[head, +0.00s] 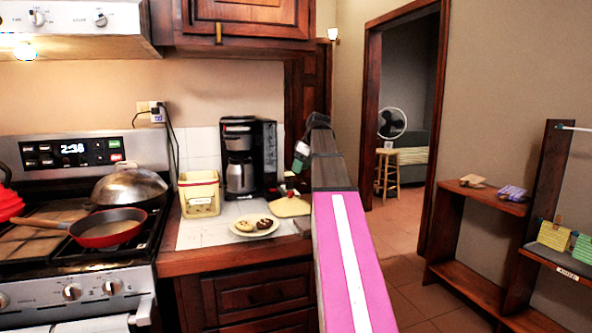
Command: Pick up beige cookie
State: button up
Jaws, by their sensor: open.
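A beige cookie (245,226) lies on the left side of a cream plate (254,234) on the tiled counter. A darker brown cookie (265,223) lies to its right on the same plate. My arm reaches forward from the bottom right, past the right end of the counter. My gripper (299,160) is at the far end of the arm, above and to the right of the plate in the picture. It is open, small and partly hidden by the arm. It is apart from the cookies.
A coffee maker (239,160) and a cream bin (199,194) stand behind the plate. A tan board (289,207) lies to its right. The stove on the left holds a red pan (107,229) and a domed lid (130,186). Open floor and wooden shelves (484,195) are at right.

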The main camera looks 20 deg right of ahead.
aim_at(243, 226)
jog(key=k, duration=1)
